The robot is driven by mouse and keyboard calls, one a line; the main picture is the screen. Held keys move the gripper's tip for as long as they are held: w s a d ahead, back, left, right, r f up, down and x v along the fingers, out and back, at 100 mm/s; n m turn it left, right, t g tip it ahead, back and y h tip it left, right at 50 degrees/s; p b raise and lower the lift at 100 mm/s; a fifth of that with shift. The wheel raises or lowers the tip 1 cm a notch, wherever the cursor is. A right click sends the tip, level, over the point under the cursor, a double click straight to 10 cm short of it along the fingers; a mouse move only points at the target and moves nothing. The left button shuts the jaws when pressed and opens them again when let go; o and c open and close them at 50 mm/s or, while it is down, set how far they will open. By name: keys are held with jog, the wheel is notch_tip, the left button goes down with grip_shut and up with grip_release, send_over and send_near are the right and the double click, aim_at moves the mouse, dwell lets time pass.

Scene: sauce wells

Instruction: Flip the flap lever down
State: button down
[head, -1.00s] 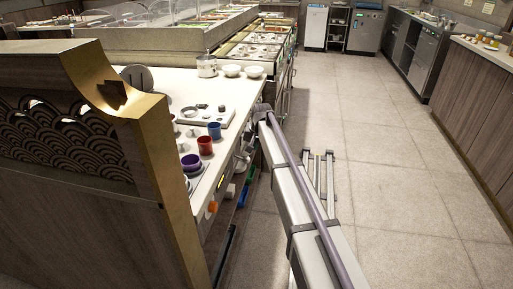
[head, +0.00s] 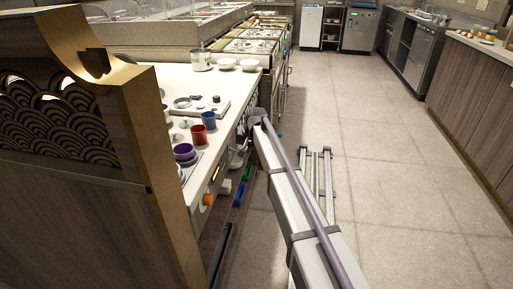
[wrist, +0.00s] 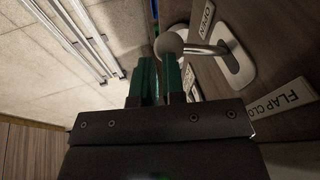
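The flap lever (wrist: 205,50) shows in the wrist view as a pale metal rod with a round ball knob (wrist: 168,43), bent out from a light oval base plate (wrist: 238,62) on a dark wood panel. A label reading OPEN (wrist: 204,22) is above it in the picture, and a label reading FLAP CLO… (wrist: 285,106) is at the right, cut off by the edge. My gripper (wrist: 158,72) has green fingers close together with only a narrow gap. It looks shut and empty, its tips just short of the knob in the picture; contact cannot be told. In the head view my gripper cannot be made out.
The tiled floor (head: 390,190) at the right is open.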

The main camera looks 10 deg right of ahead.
jog(key=shift+s+f, duration=0.1)
jog(key=shift+f, duration=0.05)
jog(key=w+d+p+v, duration=0.1)
jog(key=d+p+v, duration=0.1)
jog(key=p+v, duration=1.1)
jog(key=shift+r, duration=0.4)
